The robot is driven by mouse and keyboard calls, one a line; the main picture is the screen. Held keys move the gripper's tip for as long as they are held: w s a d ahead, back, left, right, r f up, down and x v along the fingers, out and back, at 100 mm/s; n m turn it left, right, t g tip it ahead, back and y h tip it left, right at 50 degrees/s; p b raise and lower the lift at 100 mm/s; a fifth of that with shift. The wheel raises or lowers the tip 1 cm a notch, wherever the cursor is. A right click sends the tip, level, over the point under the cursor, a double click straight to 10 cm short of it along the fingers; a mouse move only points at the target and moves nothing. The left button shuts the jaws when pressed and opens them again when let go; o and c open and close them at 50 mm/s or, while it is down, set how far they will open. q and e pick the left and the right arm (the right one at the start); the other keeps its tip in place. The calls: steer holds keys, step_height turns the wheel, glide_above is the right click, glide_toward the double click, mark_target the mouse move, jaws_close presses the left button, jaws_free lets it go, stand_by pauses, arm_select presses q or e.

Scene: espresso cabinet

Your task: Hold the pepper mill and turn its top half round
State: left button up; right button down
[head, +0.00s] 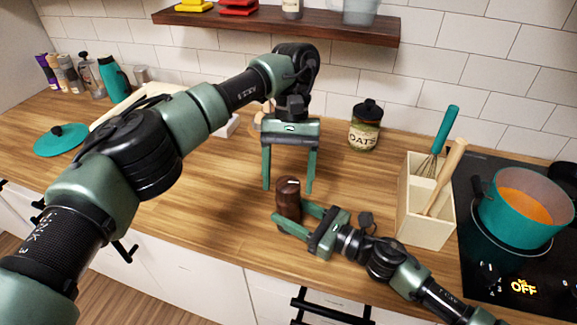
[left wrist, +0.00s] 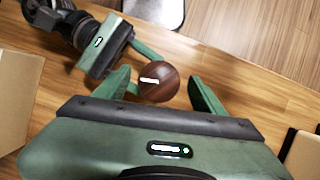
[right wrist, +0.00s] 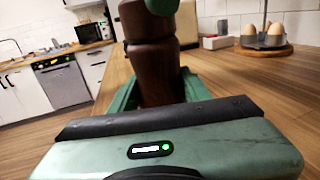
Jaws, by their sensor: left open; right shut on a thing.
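The dark brown wooden pepper mill (head: 289,203) stands upright on the wooden counter. My right gripper (head: 289,213) is shut on its lower half, coming in low from the right. The right wrist view shows the mill (right wrist: 155,65) between the green fingers. My left gripper (head: 289,189) points down and is open, its fingers at the height of the mill's top. In the left wrist view, the round top (left wrist: 158,83) lies between the left fingertips (left wrist: 160,84) with gaps on both sides. A left finger hides part of the top in the right wrist view.
An oats jar (head: 366,127) stands behind. A teal lid (head: 60,140) lies far left. The counter's front edge is close to the mill.

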arm_select(q)
steer(key=v, duration=0.6)
steer(key=shift+w+r, duration=0.2)
steer(key=shift+r, duration=0.1)
arm_select(e)
steer(key=c, duration=0.6)
jaws_free()
steer(key=v, duration=1.2)
steer(key=shift+w+f, duration=0.1)
arm_select(q)
steer(key=shift+f, duration=0.1)
